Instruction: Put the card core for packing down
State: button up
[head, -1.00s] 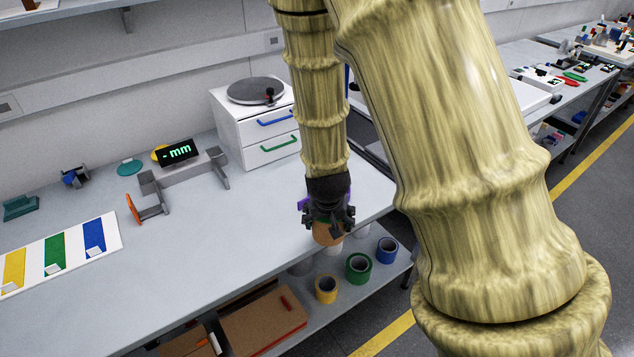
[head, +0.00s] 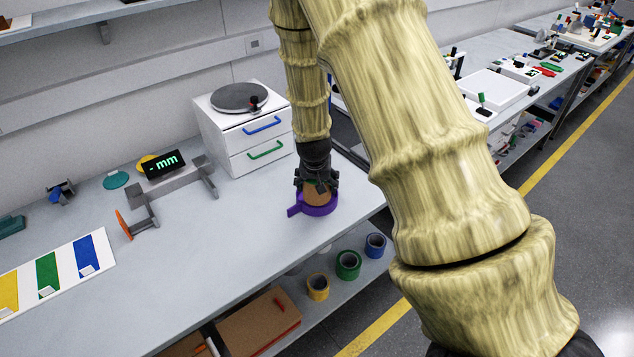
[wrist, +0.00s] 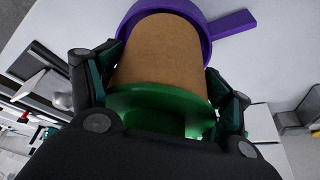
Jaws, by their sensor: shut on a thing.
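The card core (head: 318,198) is a brown cylinder, upright in the head view. My gripper (head: 316,186) is shut on its upper part from above. The core's lower end is within the outline of a purple ring with a flat handle (head: 296,210) at the table's right end. In the wrist view the core (wrist: 160,50) lies between the two fingers, with a shiny green rim (wrist: 165,103) at its near end. The purple ring (wrist: 207,45) surrounds its far end there. Whether the core's hidden bottom touches the table, I cannot tell.
A white drawer unit (head: 233,142) stands behind my gripper. A grey measuring stand with a "mm" display (head: 166,163) is to the left. A board with coloured stripes (head: 68,260) lies farther left. Coloured rolls (head: 348,265) sit on the lower shelf. The table's front edge is close.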

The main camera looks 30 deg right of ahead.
jog(key=shift+w+d+f, duration=0.15)
jog(key=shift+w+d, duration=0.5)
jog(key=shift+w, duration=0.25)
jog(key=shift+s+a+f+p, duration=0.1)
jog(key=shift+f+p, duration=0.35)
jog(key=shift+p, duration=0.2)
jog(key=shift+f+p, duration=0.55)
jog(key=shift+f, duration=0.7)
jog(key=o, duration=1.8)
jog(key=shift+f, duration=0.1)
jog(key=shift+b+v, duration=2.3)
jog(key=shift+v, duration=3.8)
